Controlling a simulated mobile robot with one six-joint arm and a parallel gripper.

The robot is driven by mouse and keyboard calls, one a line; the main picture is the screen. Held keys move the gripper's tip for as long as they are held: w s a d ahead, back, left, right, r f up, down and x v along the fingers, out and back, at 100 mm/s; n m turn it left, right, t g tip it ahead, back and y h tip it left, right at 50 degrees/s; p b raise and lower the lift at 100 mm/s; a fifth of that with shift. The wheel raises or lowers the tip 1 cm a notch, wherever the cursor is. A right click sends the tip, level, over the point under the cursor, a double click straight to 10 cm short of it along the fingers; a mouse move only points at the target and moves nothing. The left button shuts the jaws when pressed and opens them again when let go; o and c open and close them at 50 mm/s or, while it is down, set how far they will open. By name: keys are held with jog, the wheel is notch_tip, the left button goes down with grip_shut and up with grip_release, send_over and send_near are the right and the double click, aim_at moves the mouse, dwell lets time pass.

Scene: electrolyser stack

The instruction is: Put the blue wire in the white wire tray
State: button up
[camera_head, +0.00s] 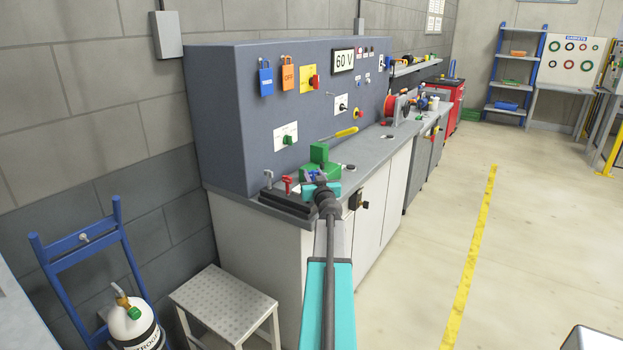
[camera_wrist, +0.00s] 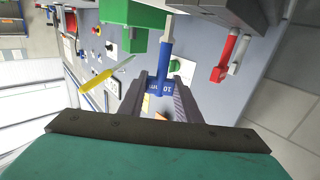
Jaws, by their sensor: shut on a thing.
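My gripper (camera_head: 318,184) is over the near end of the grey bench, beside a green block (camera_head: 319,154). In the wrist view my gripper (camera_wrist: 161,98) is shut on a blue T-shaped handle (camera_wrist: 166,52) with white marking on its crossbar. The shaft of this handle runs up toward the green block (camera_wrist: 135,14); I cannot tell whether they touch. The held thing looks like a rigid tool, not a wire. I cannot make out a blue wire or a white wire tray for certain in either view.
A red handle (camera_head: 287,181) and a grey one stand close to the left of my gripper on a dark base. A yellow screwdriver (camera_head: 338,134) and a red spool (camera_head: 390,106) are farther along the bench (camera_head: 372,157). The panel (camera_head: 218,110) rises behind.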

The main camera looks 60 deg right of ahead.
jog(key=x, duration=0.6)
jog(key=shift+s+d+f, duration=0.25)
jog(key=shift+f, duration=0.1)
jog(key=shift+w+d+f+b, duration=0.15)
jog(key=shift+f+b, duration=0.5)
jog(key=shift+f, duration=0.25)
jog(key=shift+w+d+f+b, duration=0.15)
jog(key=shift+f+b, duration=0.45)
jog(key=shift+f, duration=0.3)
jog(key=shift+f, duration=0.1)
jog(key=o, duration=1.1)
jog(key=shift+o, duration=0.2)
